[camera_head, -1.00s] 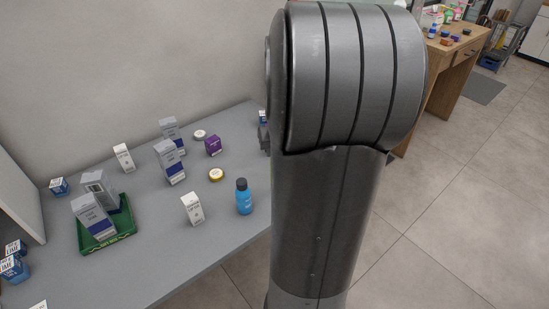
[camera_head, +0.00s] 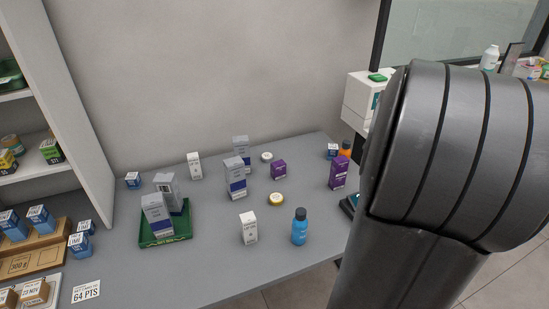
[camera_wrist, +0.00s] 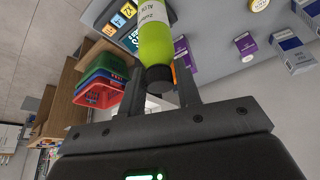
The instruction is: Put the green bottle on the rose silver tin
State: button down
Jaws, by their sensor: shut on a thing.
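A green bottle (camera_wrist: 155,42) with a white label and dark cap is between the fingers of my gripper (camera_wrist: 160,75) in the wrist view. My gripper is shut on it near the cap end. In the head view my gripper and the bottle are hidden behind my arm. A small round pale tin (camera_head: 267,156) lies on the counter behind a purple box; its colour is too small to confirm as rose silver. A second round tin, with a yellow rim (camera_head: 276,199), lies nearer the front. My gripper is apart from both.
A blue bottle (camera_head: 299,229), a white box (camera_head: 248,229), grey boxes (camera_head: 235,179) and purple boxes (camera_head: 278,169) stand around the tins. A green tray (camera_head: 165,239) holds grey boxes at left. The counter's front strip (camera_head: 225,275) is clear.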

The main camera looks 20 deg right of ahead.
jog(key=w+d+r, duration=0.1)
jog(key=w+r, duration=0.1)
jog(key=w, duration=1.9)
jog(key=w+a+f, duration=0.1)
jog(key=w+a, duration=0.2)
jog(key=w, duration=0.5)
jog(key=w+a, duration=0.3)
jog(key=w, duration=0.6)
jog(key=w+a+f, duration=0.8)
jog(key=f, duration=0.3)
jog(key=shift+w+a+f+m, duration=0.2)
jog(key=shift+w+m, duration=0.1)
jog(key=shift+w, duration=0.1)
jog(key=c, duration=1)
grip_release()
jog(key=shift+f, duration=0.1)
jog(key=shift+c, duration=0.2)
